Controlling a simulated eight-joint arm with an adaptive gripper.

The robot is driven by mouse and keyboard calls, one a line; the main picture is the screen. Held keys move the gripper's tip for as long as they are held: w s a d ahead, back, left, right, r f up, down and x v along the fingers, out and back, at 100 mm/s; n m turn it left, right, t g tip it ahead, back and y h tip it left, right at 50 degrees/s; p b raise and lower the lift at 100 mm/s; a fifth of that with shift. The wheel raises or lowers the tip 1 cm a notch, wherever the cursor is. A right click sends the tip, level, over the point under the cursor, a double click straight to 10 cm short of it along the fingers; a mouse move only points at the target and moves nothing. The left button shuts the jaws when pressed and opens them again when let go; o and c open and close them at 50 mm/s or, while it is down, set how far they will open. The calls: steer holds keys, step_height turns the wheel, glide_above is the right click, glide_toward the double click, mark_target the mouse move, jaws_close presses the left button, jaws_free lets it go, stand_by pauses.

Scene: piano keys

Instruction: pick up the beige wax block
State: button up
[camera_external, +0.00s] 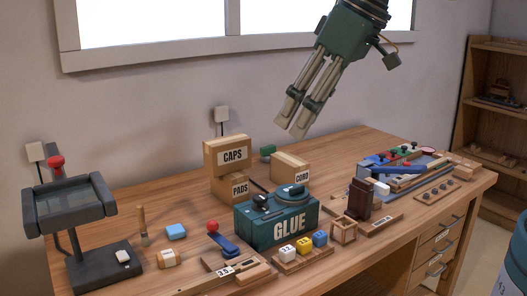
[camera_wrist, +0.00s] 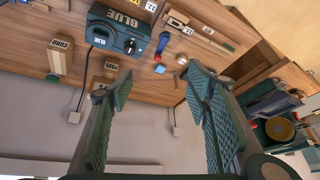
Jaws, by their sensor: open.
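A small beige block with a pale band, which looks like the beige wax block (camera_external: 168,259), lies on the front left of the wooden table (camera_external: 130,205). In the wrist view a small pale block, likely the same one (camera_wrist: 182,60), shows between the fingers near their tips. A light blue block (camera_external: 176,232) lies just behind it; it also shows in the wrist view (camera_wrist: 160,69). My gripper (camera_external: 293,127) is open and empty, high above the back of the table, well apart from the beige block and up to its right. In the wrist view its two fingers (camera_wrist: 157,82) are spread.
A teal GLUE box (camera_external: 275,235) stands mid-table, with CAPS (camera_external: 228,155), PADS and CORD boxes behind. A red-knobbed blue lever (camera_external: 222,241) is right of the blocks. A dark stand (camera_external: 70,203) is at left. A wooden-handled tool (camera_external: 143,225) stands behind the beige block.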

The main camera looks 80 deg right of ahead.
steer(key=w+a+f+m+g+h, duration=0.1)
steer(key=w+f+m, duration=0.1)
steer(key=w+f, duration=0.35)
steer(key=w+a+f+m, duration=0.1)
steer(key=w+f, duration=0.2)
steer(key=w, duration=0.6)
steer(key=m+g+h+b, duration=0.1)
steer(key=m+b, duration=0.1)
steer(key=m, duration=0.1)
glide_toward(168, 254)
steer(key=shift+w+f, duration=0.2)
steer(key=shift+f, duration=0.25)
steer(key=shift+x, duration=1.3)
steer(key=shift+f, duration=0.1)
steer(key=shift+b+x, duration=0.4)
steer(key=shift+x, duration=2.15)
steer(key=shift+d, duration=0.1)
